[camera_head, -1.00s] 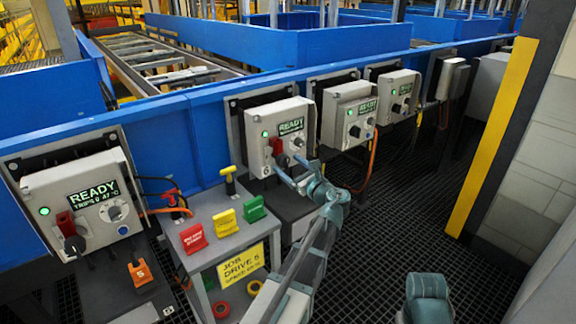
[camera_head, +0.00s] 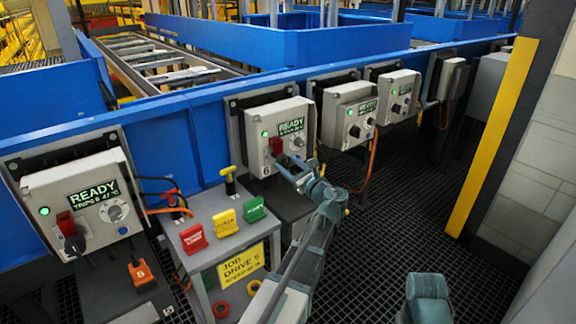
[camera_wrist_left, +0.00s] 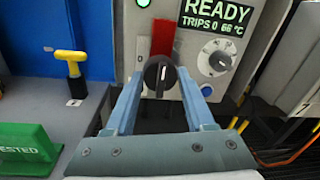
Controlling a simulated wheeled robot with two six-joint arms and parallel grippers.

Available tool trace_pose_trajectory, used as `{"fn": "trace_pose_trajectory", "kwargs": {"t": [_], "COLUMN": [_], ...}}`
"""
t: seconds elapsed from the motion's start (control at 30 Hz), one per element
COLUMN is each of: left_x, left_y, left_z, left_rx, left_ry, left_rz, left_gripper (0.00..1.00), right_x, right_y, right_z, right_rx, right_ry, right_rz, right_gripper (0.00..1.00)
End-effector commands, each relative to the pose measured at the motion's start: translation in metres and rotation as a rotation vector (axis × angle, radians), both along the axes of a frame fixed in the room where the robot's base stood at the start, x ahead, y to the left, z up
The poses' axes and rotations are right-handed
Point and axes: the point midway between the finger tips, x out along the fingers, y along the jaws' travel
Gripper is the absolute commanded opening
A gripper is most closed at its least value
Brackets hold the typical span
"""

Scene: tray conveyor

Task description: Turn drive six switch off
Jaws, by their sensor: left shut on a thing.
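The switch is a black rotary knob (camera_wrist_left: 160,76) with a white pointer line, on the front of a grey drive box (camera_head: 262,118). In the left wrist view the line stands nearly upright, leaning slightly right. A red lever or tag (camera_wrist_left: 162,40) sits directly above the knob, and it also shows in the head view (camera_head: 277,146). My left gripper (camera_head: 280,167) is at the lower front of this box. Its fingers (camera_wrist_left: 160,92) are closed on either side of the knob. In the head view the gripper hides the knob.
The box display (camera_wrist_left: 212,16) reads READY, with a green lamp (camera_wrist_left: 143,2). A dial (camera_wrist_left: 217,58) is right of the knob. Another READY box (camera_head: 85,205) stands at left. A small table holds red (camera_head: 193,238), yellow (camera_head: 227,222) and green (camera_head: 254,209) tags and a yellow-handled tool (camera_head: 229,183).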

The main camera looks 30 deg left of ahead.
Motion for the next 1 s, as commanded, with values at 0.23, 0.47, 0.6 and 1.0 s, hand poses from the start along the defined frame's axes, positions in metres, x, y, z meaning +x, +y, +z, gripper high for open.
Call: {"fn": "trace_pose_trajectory", "kwargs": {"t": [0.23,0.47,0.6,1.0], "left_x": [0.0,0.0,0.0,0.0], "left_y": [0.0,0.0,0.0,0.0], "left_z": [-0.001,-0.002,-0.002,-0.003], "left_rx": [-0.021,-0.081,-0.131,-0.276], "left_ry": [-0.048,-0.194,-0.316,-0.668], "left_rz": [0.0,-0.001,-0.001,0.001], "left_gripper": [0.0,0.0,0.0,0.0], "right_x": [0.0,0.0,0.0,0.0], "right_y": [0.0,0.0,0.0,0.0], "right_z": [-0.002,-0.005,-0.007,-0.013], "right_rx": [0.0,0.0,0.0,-0.001], "right_ry": [0.0,0.0,0.0,0.0], "right_rz": [0.0,0.0,0.0,0.0], "right_gripper": [0.5,0.5,0.5,0.5]}}
